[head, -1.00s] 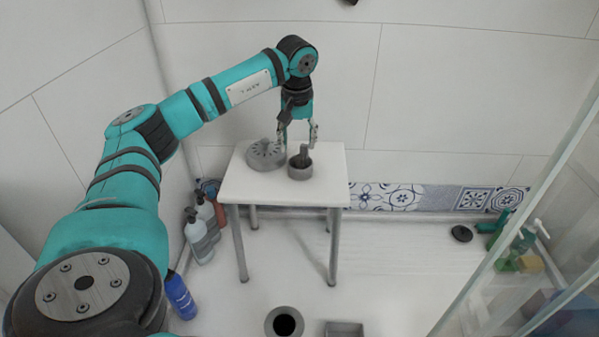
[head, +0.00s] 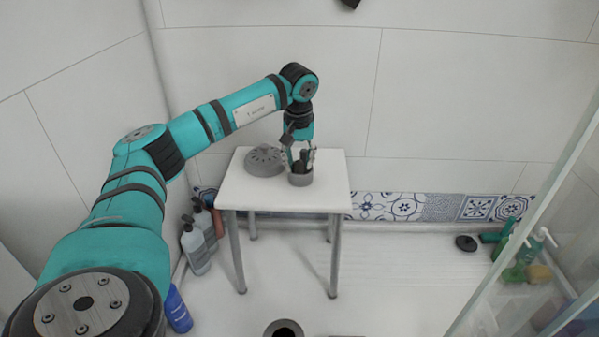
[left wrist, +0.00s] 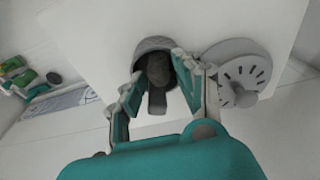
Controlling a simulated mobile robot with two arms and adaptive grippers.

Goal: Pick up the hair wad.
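A dark rough lump, which looks like the hair wad (left wrist: 159,69), sits inside a round grey cup (left wrist: 148,45) in the left wrist view. A dark upright strip (left wrist: 157,102) stands at the cup's near side. In the head view the cup (head: 301,180) stands on a small white table (head: 245,192); the wad is hard to make out there. My left gripper (head: 301,158) points down at the cup. In the left wrist view its fingers (left wrist: 158,70) are apart, one on each side of the lump. I cannot tell whether they touch it. My right gripper is not in view.
A grey slotted cover (head: 264,161) with a knob lies left of the cup on the table. Bottles (head: 195,248) stand on the floor left of the table. A round drain (head: 284,329) is in the floor in front. A glass panel (head: 530,215) is at the right.

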